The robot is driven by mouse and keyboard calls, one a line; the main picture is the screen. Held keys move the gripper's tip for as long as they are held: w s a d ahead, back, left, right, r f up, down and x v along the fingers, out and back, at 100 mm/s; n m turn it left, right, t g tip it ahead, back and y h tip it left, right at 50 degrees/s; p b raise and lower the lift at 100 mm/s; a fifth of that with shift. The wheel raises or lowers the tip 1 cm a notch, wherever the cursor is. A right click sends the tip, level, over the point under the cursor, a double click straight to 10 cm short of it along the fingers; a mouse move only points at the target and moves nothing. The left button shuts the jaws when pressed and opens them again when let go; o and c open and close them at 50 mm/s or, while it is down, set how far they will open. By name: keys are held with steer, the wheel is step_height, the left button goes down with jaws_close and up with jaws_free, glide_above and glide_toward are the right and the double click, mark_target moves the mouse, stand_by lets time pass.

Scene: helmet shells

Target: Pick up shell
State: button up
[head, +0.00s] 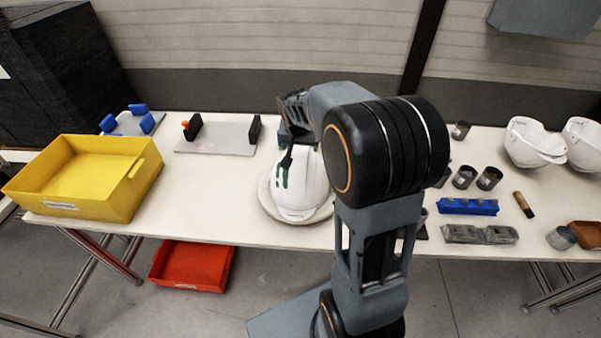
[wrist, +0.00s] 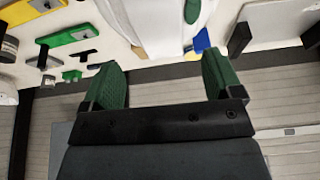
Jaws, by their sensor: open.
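A white helmet shell (head: 306,190) sits dome up on a pale round base (head: 266,195) near the middle of the table. Two more white shells, (head: 530,143) and (head: 583,140), stand at the far right. My gripper (wrist: 162,66) is open, with green pads on both fingers. In the head view, one green-tipped finger overlaps the middle shell's upper left. The other finger cannot be made out there. In the wrist view, the white shell (wrist: 165,25) shows at the top, just past the gap between the fingertips. Contact cannot be told.
A yellow bin (head: 95,178) stands at the table's left. A grey plate (head: 215,141) with black uprights lies behind and left of the shell. Dark cups (head: 464,177), a blue block (head: 468,206) and grey parts (head: 480,234) occupy the right. A red bin (head: 192,266) is on the floor.

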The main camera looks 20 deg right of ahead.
mark_target(300, 152)
steer(key=shift+p+x, duration=0.55)
steer(key=shift+x, duration=1.95)
steer(key=shift+r, duration=0.1)
jaws_close()
